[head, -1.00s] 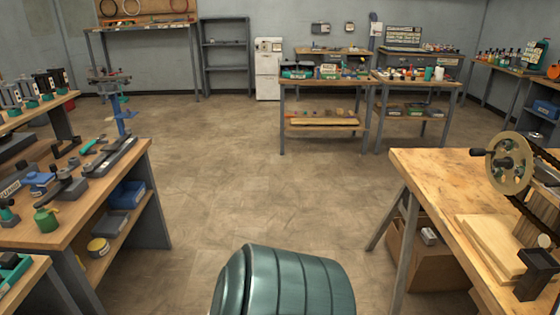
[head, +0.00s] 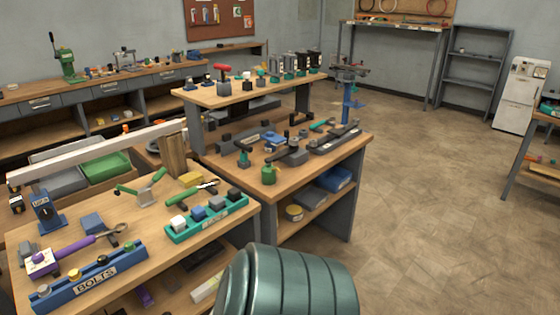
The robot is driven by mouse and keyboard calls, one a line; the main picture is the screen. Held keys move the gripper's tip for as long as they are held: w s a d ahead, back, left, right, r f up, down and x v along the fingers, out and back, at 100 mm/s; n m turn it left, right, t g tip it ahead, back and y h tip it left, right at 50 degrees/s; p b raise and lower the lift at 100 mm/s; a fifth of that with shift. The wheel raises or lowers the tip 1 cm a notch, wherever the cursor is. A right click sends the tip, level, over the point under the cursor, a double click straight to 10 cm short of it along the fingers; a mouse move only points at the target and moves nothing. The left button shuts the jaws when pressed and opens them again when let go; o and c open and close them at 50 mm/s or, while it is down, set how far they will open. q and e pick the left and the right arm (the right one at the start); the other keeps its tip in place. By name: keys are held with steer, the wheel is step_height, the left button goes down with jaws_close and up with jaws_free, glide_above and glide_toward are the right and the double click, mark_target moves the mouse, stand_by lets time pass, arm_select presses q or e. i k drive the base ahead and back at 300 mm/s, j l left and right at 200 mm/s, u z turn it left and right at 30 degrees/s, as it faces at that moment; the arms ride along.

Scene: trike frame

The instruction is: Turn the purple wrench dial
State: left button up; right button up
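A purple wrench (head: 62,254) lies on the near wooden workbench (head: 150,252) at the lower left of the head view. The white face is too small to read. A blue rack labelled BOLTS (head: 90,277) lies just in front of it. Neither of my grippers is in view.
A blue block with a black knob (head: 45,212) stands behind the wrench. A teal rack (head: 207,217) and a green-handled tool (head: 142,188) lie to its right. A second bench (head: 325,150) with tools stands behind. The floor (head: 430,200) at right is clear.

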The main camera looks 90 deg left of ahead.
mark_target(37, 257)
steer(key=u, duration=4.3)
